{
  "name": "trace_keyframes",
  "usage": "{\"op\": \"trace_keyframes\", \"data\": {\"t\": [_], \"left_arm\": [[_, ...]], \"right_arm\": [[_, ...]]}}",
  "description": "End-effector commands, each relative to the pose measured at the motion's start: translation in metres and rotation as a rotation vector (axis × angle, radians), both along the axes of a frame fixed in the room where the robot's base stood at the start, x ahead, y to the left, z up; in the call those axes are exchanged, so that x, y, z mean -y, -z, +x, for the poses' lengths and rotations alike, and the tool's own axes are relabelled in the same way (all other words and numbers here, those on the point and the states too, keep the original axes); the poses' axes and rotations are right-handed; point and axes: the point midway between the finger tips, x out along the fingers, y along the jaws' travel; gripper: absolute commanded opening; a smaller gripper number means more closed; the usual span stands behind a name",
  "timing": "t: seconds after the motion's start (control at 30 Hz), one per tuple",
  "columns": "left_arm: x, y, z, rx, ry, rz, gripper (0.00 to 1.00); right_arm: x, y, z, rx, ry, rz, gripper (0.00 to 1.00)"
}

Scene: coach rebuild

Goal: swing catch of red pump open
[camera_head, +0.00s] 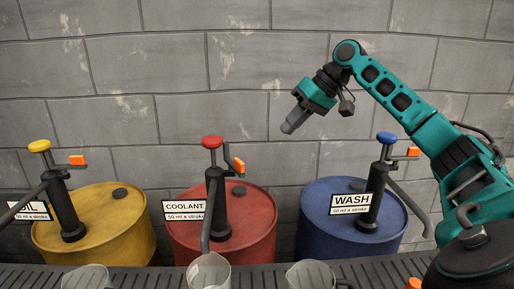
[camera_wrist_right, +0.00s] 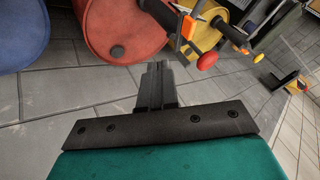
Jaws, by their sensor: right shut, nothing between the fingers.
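The red pump (camera_head: 214,190) stands upright on the red drum (camera_head: 262,225), behind a COOLANT label, with a red knob (camera_head: 212,142) on top. Its orange catch (camera_head: 239,164) is on a thin bar right of the pump head and looks tilted, unlike the level bars on the other pumps. In the right wrist view the red knob (camera_wrist_right: 207,61) and orange catch (camera_wrist_right: 189,27) show at upper right, beyond the fingers. My right gripper (camera_head: 288,128) is shut and empty, above and right of the red pump, touching nothing. My left gripper is not in view.
A yellow drum (camera_head: 125,215) with a yellow-knobbed pump stands left, a blue drum (camera_head: 315,200) with a blue-knobbed WASH pump right. Clear beakers (camera_head: 209,272) stand along the front of the dark ribbed surface (camera_head: 262,276). A block wall (camera_head: 200,90) is behind.

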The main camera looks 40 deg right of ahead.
Motion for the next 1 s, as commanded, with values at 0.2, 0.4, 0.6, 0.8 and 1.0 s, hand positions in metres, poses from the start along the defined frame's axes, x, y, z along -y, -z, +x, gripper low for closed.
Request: {"op": "trace_keyframes", "data": {"t": [0.2, 0.4, 0.6, 0.8, 1.0], "left_arm": [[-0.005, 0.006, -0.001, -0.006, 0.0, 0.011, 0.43], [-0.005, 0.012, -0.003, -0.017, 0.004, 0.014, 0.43], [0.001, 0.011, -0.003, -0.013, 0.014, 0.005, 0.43], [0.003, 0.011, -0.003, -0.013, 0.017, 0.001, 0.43], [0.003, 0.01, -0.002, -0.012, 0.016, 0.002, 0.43]], "right_arm": [[-0.008, 0.019, 0.01, -0.002, -0.002, 0.001, 0.0], [-0.024, 0.053, 0.031, -0.002, -0.002, 0.003, 0.0], [-0.041, 0.083, 0.05, 0.0, -0.003, 0.001, 0.0], [-0.067, 0.08, 0.056, 0.001, -0.002, -0.001, 0.0], [-0.075, 0.08, 0.057, 0.0, 0.0, 0.0, 0.0]]}}
